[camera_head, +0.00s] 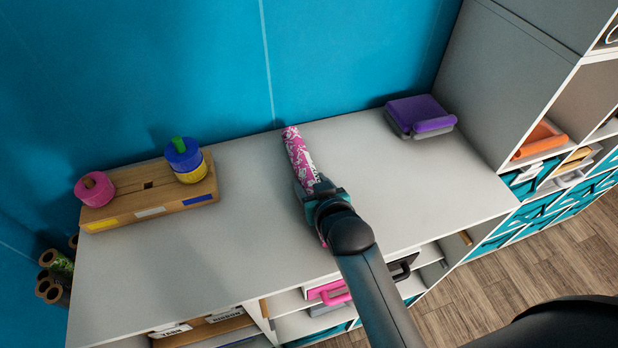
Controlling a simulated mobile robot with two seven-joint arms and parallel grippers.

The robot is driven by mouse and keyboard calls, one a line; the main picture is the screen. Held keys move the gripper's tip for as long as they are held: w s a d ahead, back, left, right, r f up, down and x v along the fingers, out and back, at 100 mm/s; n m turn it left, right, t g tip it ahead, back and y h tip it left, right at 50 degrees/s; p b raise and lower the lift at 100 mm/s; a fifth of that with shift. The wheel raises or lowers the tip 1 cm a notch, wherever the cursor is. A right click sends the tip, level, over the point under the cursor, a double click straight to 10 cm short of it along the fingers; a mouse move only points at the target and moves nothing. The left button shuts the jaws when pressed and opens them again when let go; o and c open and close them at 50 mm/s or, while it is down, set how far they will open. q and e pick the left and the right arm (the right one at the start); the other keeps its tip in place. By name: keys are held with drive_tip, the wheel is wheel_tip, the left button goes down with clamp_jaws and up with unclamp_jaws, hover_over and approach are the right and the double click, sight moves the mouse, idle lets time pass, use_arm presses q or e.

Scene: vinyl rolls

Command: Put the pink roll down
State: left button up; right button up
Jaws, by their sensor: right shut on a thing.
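The pink roll (299,156), with a white pattern, lies lengthwise over the grey counter top (400,190), its far end close to the blue wall. My right gripper (318,190) is shut on the pink roll near its middle. A bit of the roll shows on the near side of the gripper; the rest there is hidden by the gripper and arm. I cannot tell whether the roll touches the counter. My left gripper is not in view.
A wooden holder (150,205) with pink, blue and yellow spools stands at the left. A purple and grey case (420,115) sits at the back right. Shelves (540,110) rise on the right. Several rolls (55,265) stand beyond the counter's left edge. Counter space beside the roll is clear.

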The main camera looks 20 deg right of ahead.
clamp_jaws()
